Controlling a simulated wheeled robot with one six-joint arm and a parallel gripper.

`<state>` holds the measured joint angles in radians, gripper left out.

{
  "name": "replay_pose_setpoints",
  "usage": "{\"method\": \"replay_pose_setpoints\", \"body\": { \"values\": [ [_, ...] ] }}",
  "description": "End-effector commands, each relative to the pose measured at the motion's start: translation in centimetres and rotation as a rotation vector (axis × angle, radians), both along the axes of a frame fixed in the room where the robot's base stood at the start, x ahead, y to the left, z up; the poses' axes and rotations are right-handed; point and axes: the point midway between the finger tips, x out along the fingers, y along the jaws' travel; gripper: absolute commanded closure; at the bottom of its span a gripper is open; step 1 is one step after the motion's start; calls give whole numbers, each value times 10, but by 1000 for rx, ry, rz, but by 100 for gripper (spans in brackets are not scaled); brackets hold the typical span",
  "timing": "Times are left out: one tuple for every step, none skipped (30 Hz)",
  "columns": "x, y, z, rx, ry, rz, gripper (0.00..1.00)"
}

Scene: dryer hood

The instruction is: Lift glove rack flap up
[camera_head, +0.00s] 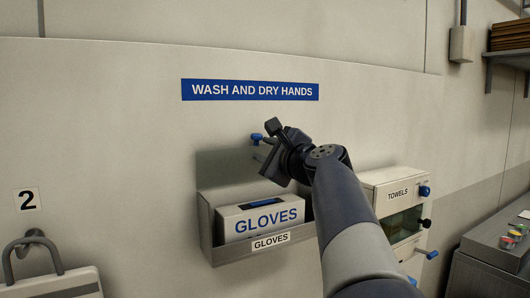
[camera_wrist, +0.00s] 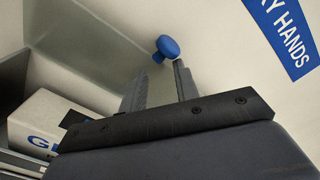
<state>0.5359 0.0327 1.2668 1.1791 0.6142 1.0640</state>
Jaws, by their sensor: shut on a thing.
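The glove rack (camera_head: 206,232) is a grey wall tray labelled GLOVES. Its flap (camera_head: 222,166) is a greyish panel standing up against the wall behind the glove box; it also shows in the wrist view (camera_wrist: 90,45). A blue knob (camera_head: 256,138) is at the flap's upper right; the wrist view shows its round head (camera_wrist: 168,46) just beyond my fingertips. My gripper (camera_head: 267,146) is at this knob and shut on it, with the fingers (camera_wrist: 160,78) either side below the head. The exact contact is partly hidden. My arm covers the rack's right end.
A white glove box (camera_head: 260,218) sits in the rack. A TOWELS dispenser (camera_head: 398,195) with blue and black knobs is close to the right of my arm. A blue WASH AND DRY HANDS sign (camera_head: 250,90) is above. The wall at upper left is clear.

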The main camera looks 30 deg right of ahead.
Motion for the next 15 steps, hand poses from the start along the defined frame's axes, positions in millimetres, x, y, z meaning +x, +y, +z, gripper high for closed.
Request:
{"method": "replay_pose_setpoints", "body": {
  "values": [
    [3, 7, 1, 1, 3, 20, 100],
    [3, 7, 2, 1, 3, 20, 100],
    [4, 7, 2, 0, 4, 21, 100],
    [5, 7, 2, 0, 4, 21, 100],
    [5, 7, 2, 0, 4, 21, 100],
    [6, 7, 3, 0, 4, 21, 100],
    [6, 7, 3, 0, 4, 21, 100],
    [6, 7, 3, 0, 4, 21, 100],
    [7, 7, 3, 0, 3, 20, 100],
    [7, 7, 4, 0, 3, 21, 100],
    [7, 7, 4, 0, 3, 21, 100],
    [7, 7, 4, -1, 2, 21, 100],
    [7, 7, 4, -1, 2, 21, 100],
    [7, 7, 5, -1, 1, 20, 100],
    [7, 7, 5, -1, 1, 20, 100]
  ]
}}
